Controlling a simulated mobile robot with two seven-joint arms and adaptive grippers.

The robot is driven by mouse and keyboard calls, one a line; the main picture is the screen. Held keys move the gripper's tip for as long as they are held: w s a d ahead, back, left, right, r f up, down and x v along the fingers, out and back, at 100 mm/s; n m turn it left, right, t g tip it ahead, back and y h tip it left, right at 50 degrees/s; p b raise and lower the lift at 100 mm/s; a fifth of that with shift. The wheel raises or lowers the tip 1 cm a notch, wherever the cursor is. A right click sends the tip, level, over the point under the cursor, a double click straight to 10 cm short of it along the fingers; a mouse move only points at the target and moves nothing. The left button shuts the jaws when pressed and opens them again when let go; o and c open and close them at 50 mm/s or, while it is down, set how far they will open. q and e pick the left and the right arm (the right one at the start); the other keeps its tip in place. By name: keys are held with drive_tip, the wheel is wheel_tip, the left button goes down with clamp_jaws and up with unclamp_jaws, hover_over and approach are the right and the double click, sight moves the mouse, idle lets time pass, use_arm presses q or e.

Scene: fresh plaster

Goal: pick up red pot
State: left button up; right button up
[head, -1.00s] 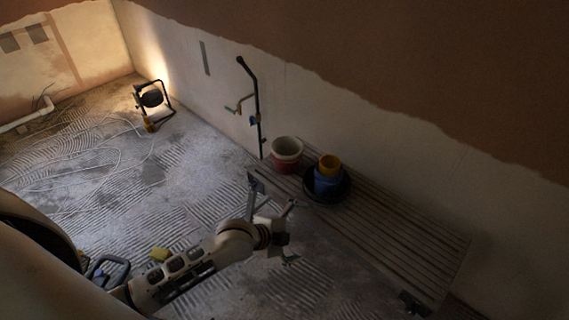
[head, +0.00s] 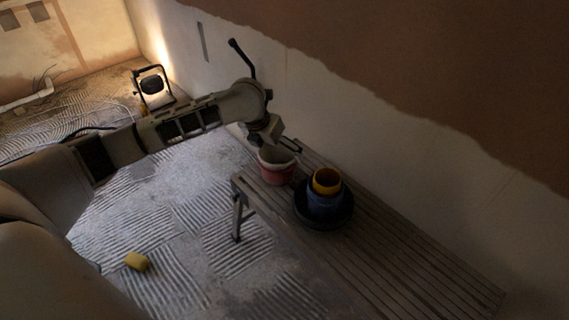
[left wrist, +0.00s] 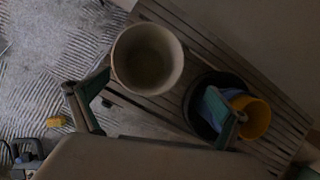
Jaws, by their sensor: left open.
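The red pot (head: 276,168) has a pale rim and inside, and stands upright on the far end of a slatted wooden bench. It also shows from above in the left wrist view (left wrist: 147,60), open and looking empty. My left gripper (head: 285,146) is open just above the pot, its arm coming in from the left and hiding part of the rim. No finger is seen closed on the pot. My right gripper is not in view.
The slatted bench (head: 407,244) runs along the plaster wall. Beside the red pot, a yellow pot (head: 326,181) sits in a blue pot (head: 327,204) inside a black basin (head: 309,217). A yellow block (head: 137,261) lies on the floor. A lit work lamp (head: 152,86) stands behind.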

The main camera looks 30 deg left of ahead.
sight(278, 158)
use_arm(q)
drive_tip(key=shift+m+g, duration=0.3)
drive_tip(key=shift+m, duration=0.1)
drive_tip(key=w+f+b, duration=0.1)
drive_tip(key=f, duration=0.2)
drive_tip(key=w+a+f+b, duration=0.1)
drive_tip(key=f+b, duration=0.1)
drive_tip(key=w+a+f+b, duration=0.1)
drive_tip(key=f, duration=0.2)
drive_tip(key=shift+w+f, duration=0.25)
drive_tip(key=shift+f, duration=0.05)
drive_tip(key=shift+w, duration=0.15)
drive_tip(key=shift+r, duration=0.45)
drive_tip(key=c, duration=1.1)
drive_tip(key=shift+c, duration=0.3)
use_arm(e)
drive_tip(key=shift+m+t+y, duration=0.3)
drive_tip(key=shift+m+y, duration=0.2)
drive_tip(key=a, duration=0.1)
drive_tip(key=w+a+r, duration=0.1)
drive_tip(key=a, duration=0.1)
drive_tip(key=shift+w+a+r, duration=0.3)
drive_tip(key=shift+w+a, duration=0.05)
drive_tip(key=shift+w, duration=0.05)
